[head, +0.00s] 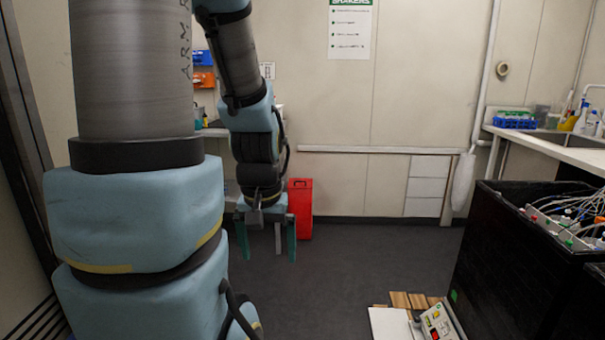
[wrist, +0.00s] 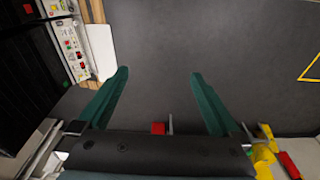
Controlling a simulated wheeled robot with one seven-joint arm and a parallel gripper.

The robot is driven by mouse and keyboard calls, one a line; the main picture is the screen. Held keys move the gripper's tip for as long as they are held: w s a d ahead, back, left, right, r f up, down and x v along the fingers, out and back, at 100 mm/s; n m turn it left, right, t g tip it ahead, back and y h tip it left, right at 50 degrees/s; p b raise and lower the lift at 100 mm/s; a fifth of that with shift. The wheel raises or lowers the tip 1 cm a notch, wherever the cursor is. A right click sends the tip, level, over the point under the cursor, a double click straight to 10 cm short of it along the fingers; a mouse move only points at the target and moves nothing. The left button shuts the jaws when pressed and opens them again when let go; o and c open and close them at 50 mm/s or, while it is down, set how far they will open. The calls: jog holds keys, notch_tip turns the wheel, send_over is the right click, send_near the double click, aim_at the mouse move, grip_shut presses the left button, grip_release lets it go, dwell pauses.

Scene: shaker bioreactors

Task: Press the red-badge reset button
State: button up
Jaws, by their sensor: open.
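My gripper (head: 268,252) hangs open and empty over the floor, fingers pointing down; its two green fingers are spread apart in the wrist view (wrist: 158,74). A red badge (wrist: 27,8) shows on a black cabinet at the top left of the wrist view. Beside it is a control panel (wrist: 54,8) with small coloured buttons, cut by the frame edge; I cannot tell which one is the reset button. A second panel (wrist: 72,48) lies below it, nearer a green badge (wrist: 66,84). In the head view one panel (head: 437,322) shows at the bottom. My gripper is well apart from both panels.
A black cabinet (head: 500,265) with tubing on top stands at the right, with a white board (head: 390,325) and wooden slats (head: 408,299) beside it. A red bin (head: 300,208) stands behind my gripper. A sink counter (head: 560,150) is at back right. The middle floor is clear.

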jog(key=shift+c, duration=0.2)
grip_shut()
dwell(0.5)
dwell(0.9)
